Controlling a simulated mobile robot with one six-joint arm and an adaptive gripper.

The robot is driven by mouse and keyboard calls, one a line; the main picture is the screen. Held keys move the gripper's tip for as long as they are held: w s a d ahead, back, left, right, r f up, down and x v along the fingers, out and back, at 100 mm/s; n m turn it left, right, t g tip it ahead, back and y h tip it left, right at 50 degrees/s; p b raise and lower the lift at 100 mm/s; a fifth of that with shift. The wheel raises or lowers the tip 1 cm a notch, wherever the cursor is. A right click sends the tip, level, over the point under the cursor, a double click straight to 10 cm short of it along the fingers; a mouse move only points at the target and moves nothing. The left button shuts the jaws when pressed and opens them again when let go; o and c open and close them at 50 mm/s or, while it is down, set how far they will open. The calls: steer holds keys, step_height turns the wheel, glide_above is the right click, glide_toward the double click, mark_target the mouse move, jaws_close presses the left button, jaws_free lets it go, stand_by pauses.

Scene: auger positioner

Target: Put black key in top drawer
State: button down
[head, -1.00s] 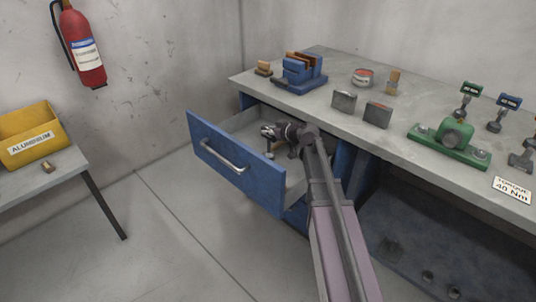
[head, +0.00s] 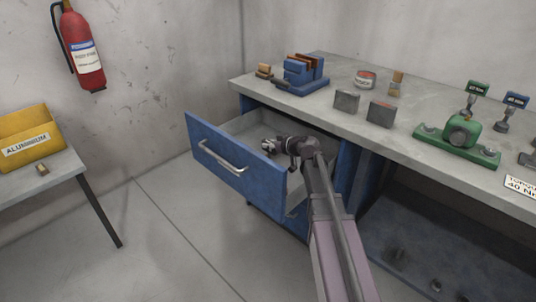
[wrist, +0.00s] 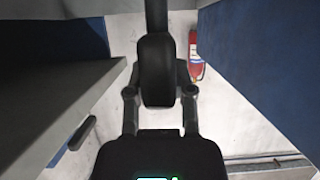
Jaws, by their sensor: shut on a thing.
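The top drawer (head: 232,168) of the blue workbench is pulled open, with a blue front and a metal bar handle. My gripper (head: 268,147) is over the open drawer in the head view, near its middle and behind the front panel. In the wrist view my gripper (wrist: 160,92) is shut on the black key (wrist: 157,70), whose rounded dark head lies between the two fingers, with a narrower shaft running up the picture. In the head view I cannot make out the key clearly against the dark gripper. Part of the drawer's inside is hidden by my arm.
The bench top (head: 330,80) above carries a blue vise-like block (head: 300,75), two grey blocks, a red-banded tin (head: 365,79) and a green fixture (head: 457,140). A side table with a yellow bin (head: 28,140) stands left. Floor between is clear.

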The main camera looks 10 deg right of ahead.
mark_target(272, 152)
steer(key=shift+f+b, duration=1.85)
steer(key=shift+b, duration=0.05)
steer(key=shift+f, duration=0.1)
steer(key=shift+c, duration=2.4)
jaws_free()
steer(key=shift+s+d+r+p, duration=0.3)
steer(key=shift+s+r, duration=0.1)
steer(key=shift+s, duration=0.05)
steer(key=p+v, duration=0.4)
steer(key=v, duration=0.7)
